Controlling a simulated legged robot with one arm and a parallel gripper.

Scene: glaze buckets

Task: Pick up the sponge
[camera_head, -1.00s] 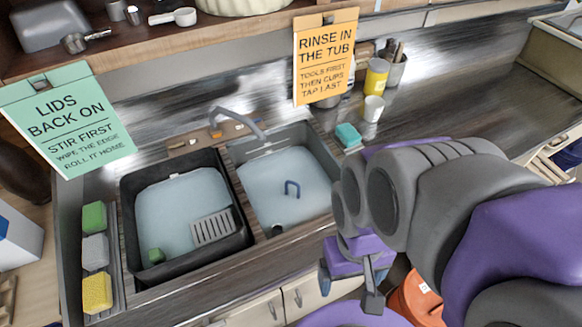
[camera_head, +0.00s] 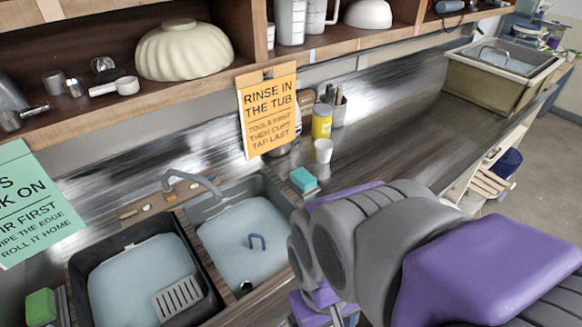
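A teal sponge (camera_head: 302,180) lies on a small pale base on the counter, just right of the sink's right basin. A green sponge (camera_head: 41,306) sits in a narrow holder at the lower left, partly cut off by the frame edge. My gripper (camera_head: 322,304) is low in the picture, below and right of the right basin, and well apart from both sponges. My arm hides most of it and the frame cuts it off, so its fingers are unclear.
The left basin (camera_head: 76,278) holds water and a grey slotted piece (camera_head: 178,299). A white cup (camera_head: 323,151) and yellow jar (camera_head: 321,121) stand behind the teal sponge. Counter is clear further right.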

